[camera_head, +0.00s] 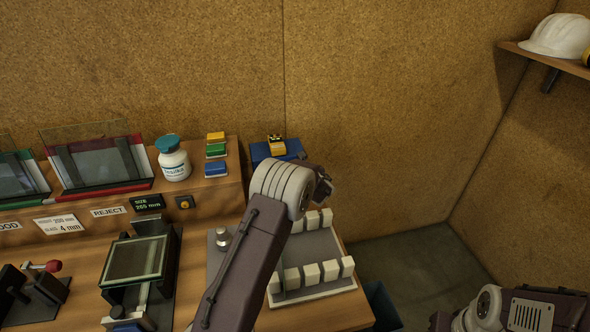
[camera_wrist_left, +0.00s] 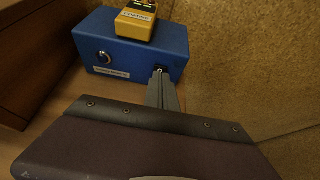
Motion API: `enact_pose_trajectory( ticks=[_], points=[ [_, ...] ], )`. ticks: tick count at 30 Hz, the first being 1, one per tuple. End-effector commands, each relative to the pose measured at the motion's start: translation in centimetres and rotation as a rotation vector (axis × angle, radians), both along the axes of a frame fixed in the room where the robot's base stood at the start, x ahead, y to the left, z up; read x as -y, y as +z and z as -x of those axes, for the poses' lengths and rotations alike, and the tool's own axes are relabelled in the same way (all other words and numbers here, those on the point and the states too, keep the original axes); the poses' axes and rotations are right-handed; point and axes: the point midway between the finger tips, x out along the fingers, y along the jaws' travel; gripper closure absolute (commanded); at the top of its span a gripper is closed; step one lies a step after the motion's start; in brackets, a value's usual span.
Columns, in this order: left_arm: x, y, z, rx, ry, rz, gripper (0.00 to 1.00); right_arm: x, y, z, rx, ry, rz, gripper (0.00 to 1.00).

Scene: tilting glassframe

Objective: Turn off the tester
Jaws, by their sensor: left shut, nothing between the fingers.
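The tester is a blue box (camera_wrist_left: 120,45) with a yellow block (camera_wrist_left: 135,20) on top. It also shows in the head view (camera_head: 262,152), partly hidden behind my left arm. Its front face carries a round silver ring (camera_wrist_left: 105,57) at left, a pale label below it, and a small black rocker-like switch (camera_wrist_left: 159,69) at right. My left gripper (camera_wrist_left: 160,78) is shut and empty, its tips right at the switch; I cannot tell whether they touch. In the head view my left fingers are hidden by the wrist. My right gripper is not in view; only part of my right arm shows.
A grey tray (camera_head: 318,292) with several white blocks lies below my left arm. A white bottle (camera_head: 173,165), coloured blocks (camera_head: 215,152) and glass racks (camera_head: 100,165) stand on the shelf at left. A brown wooden block (camera_wrist_left: 30,60) stands left of the tester; walls close in behind.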

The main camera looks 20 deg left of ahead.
Motion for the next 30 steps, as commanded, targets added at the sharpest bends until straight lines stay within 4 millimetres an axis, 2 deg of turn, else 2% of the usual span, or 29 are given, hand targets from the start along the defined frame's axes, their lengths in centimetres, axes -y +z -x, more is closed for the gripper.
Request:
enact_pose_trajectory(
  ticks=[6,13,18,30],
  points=[
    [2.6,3.4,3.3,0.003,-0.001,0.000,1.00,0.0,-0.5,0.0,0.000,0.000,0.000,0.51],
    [4.4,5.8,5.6,0.002,0.000,0.000,1.00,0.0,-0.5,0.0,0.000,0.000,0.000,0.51],
    [4.7,6.3,6.2,0.000,0.001,0.000,1.00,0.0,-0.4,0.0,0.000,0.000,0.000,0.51],
    [4.7,6.3,6.2,0.000,0.001,0.000,1.00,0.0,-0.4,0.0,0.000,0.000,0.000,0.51]
  ],
)
